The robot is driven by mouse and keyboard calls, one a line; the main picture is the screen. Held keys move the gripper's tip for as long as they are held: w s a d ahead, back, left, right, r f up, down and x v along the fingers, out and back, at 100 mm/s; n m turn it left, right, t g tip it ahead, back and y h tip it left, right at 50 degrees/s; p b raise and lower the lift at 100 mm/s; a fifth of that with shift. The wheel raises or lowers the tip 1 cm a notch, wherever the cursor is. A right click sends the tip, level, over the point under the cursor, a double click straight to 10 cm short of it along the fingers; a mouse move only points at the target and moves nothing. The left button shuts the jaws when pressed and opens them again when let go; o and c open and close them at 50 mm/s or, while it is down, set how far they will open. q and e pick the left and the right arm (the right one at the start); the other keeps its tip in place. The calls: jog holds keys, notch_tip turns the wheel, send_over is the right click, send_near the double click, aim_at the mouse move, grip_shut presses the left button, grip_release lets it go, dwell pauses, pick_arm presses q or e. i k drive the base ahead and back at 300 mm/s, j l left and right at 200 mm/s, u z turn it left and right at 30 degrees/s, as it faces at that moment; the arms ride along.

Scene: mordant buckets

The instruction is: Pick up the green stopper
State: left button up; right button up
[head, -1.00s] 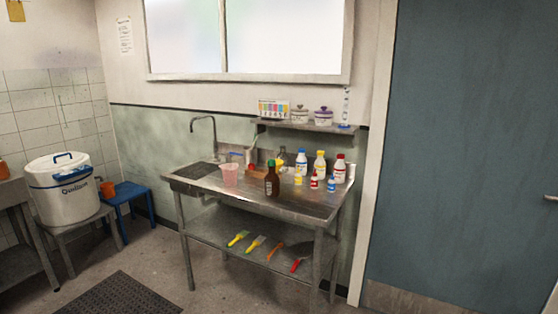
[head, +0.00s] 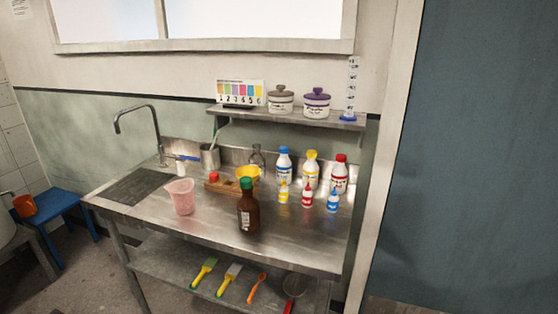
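The green stopper (head: 246,183) sits on top of the neck of a brown bottle (head: 248,212). The bottle stands upright near the front middle of the steel sink table (head: 305,240) and has a pale label on its left side. Neither of my grippers shows in the head view.
A pink translucent beaker (head: 182,197) stands left of the bottle. Behind it are a wooden rack (head: 222,187) and a yellow funnel (head: 248,172). Several white bottles and small dropper bottles (head: 307,196) stand to the right. The table's front right is clear.

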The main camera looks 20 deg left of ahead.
aim_at(246, 183)
jog(key=i+j+z, duration=0.4)
jog(key=i+j, duration=0.15)
jog(key=j, duration=0.2)
jog(key=i+j+z, duration=0.2)
jog(key=j, duration=0.2)
jog(key=i, duration=0.05)
